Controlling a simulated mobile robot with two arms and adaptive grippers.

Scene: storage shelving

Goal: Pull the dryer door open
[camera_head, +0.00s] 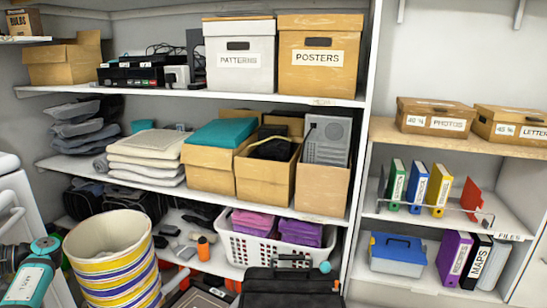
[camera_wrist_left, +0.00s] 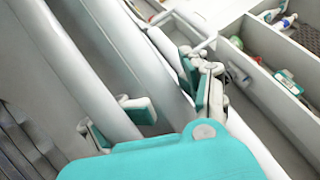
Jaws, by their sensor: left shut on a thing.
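The white dryer (camera_head: 8,163) shows only in part at the left edge of the head view, with a curved white handle (camera_head: 14,213) on its front. In the left wrist view a long pale panel, seemingly the dryer door (camera_wrist_left: 118,62), runs diagonally across the picture. My left gripper (camera_wrist_left: 172,102) has its teal-padded fingers on either side of a pale part of this door and is shut on it. Whether that part is the handle or the edge is hard to tell. In the head view my left arm shows at the lower left, its fingers out of sight. My right gripper is in neither view.
A striped bin (camera_head: 117,275) stands close to the right of my left arm. Shelves behind hold boxes, folded towels (camera_head: 145,150) and a white laundry basket (camera_head: 270,243). A black case (camera_head: 290,288) is at the bottom centre. Grey compartments (camera_wrist_left: 265,95) with small items lie right of the gripper.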

